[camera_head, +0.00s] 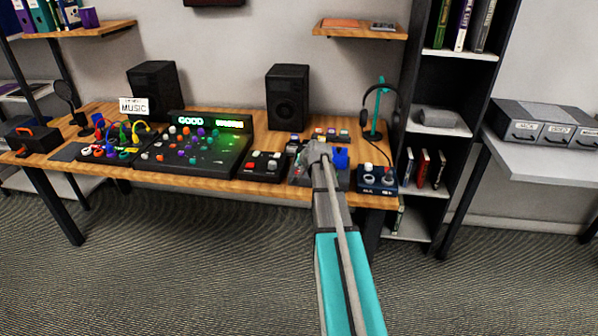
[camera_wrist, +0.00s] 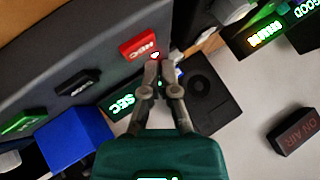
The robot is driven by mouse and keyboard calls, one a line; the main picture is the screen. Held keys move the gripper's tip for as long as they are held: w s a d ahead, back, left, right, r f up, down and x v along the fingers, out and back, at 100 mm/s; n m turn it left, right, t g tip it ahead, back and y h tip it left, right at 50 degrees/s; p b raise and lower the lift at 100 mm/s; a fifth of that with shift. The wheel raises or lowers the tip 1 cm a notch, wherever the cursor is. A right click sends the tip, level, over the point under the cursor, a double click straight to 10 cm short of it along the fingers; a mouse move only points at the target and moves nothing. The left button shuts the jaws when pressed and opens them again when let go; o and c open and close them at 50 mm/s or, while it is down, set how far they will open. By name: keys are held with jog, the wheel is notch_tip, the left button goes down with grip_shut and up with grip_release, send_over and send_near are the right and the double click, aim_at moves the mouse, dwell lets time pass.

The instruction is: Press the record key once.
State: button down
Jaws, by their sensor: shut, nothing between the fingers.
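The record key is a red block with white REC lettering (camera_wrist: 140,48) on a dark grey panel (camera_wrist: 95,50), upper middle of the wrist view. My gripper (camera_wrist: 161,66) is shut and empty. Its fingertips appear just beside the red key's lower right edge in the picture; I cannot tell whether they touch it. A black key (camera_wrist: 77,82) and a green key (camera_wrist: 22,122) sit in line with the red one on the panel. In the head view my gripper (camera_head: 318,152) is over the grey device at the table's right part, and my arm hides most of it.
A blue block (camera_wrist: 75,140) and a lit green display (camera_wrist: 122,103) lie close by my gripper. On the wooden table (camera_head: 230,188) stand a large mixer (camera_head: 200,145), a small black box (camera_head: 262,165), a dark blue knob box (camera_head: 376,179), a headphone stand (camera_head: 379,105) and speakers (camera_head: 288,97).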

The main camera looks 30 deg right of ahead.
jog(key=shift+r, duration=0.1)
notch_tip(320, 180, up, 5)
jog(key=p, duration=0.5)
dwell(1.0)
jog(key=s+a+r+n+g+p, duration=0.1)
jog(key=s+a+n+g+p, duration=0.2)
jog(key=s+a, duration=0.5)
jog(key=s+a+r+n+g+p, duration=0.2)
jog(key=s+a, duration=0.7)
jog(key=a, duration=0.6)
jog(key=s+a+r+n+g+y+p, duration=0.1)
jog(key=s+a+n+g+p, duration=0.3)
jog(key=s+a, duration=0.4)
jog(key=a+n+p, duration=0.1)
jog(key=a, duration=0.3)
jog(key=shift+s+r, duration=0.3)
jog(key=shift+s, duration=0.1)
